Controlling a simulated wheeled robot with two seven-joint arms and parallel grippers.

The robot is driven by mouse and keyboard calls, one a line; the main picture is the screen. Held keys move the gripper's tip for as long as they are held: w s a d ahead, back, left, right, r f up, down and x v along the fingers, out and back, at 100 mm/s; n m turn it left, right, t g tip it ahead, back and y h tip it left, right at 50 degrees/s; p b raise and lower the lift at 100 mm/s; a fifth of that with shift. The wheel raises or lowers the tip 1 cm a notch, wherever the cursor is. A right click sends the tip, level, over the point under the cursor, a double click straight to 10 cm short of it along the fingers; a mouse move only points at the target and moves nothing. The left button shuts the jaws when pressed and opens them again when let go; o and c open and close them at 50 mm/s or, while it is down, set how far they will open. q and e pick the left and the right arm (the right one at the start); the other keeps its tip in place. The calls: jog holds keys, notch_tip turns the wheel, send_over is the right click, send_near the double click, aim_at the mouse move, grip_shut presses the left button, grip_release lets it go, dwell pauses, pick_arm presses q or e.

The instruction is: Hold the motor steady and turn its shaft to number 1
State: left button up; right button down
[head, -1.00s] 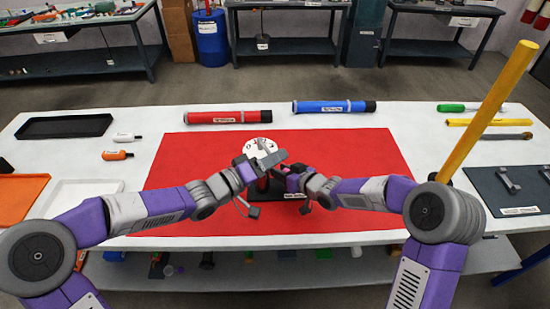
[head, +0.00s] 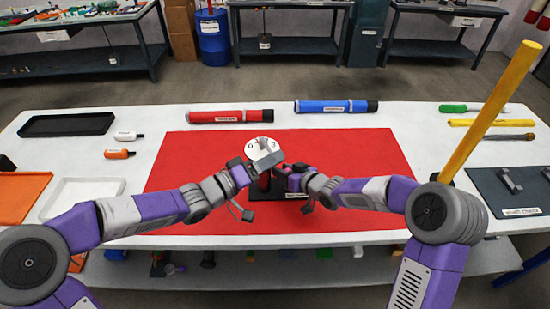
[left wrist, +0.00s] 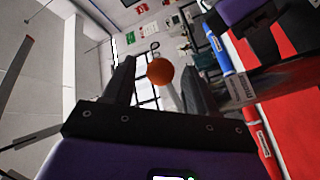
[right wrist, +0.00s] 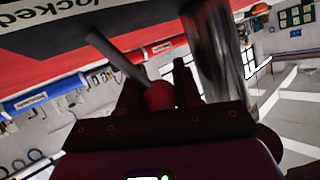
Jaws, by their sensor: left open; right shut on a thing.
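The motor stands upright near the middle of the red mat (head: 190,175) on a black base (head: 290,212). Its white top disc (head: 251,143) carries dark marks; the left gripper partly covers it, and I cannot tell which number the shaft points to. My left gripper (head: 268,156) is open, over the near side of the disc. An orange ball (left wrist: 160,71) shows between its fingers in the left wrist view.
A red tube (head: 230,116) and a blue tube (head: 335,106) lie behind the mat. Trays (head: 84,181) and small bottles are at left. A green-handled tool (head: 460,108) and a dark board (head: 485,190) are at right. The mat around the motor is clear.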

pick_arm(q)
jog(key=v, duration=1)
pick_arm(e)
jog(key=c, duration=0.7)
grip_release()
jog(key=shift+s, duration=0.1)
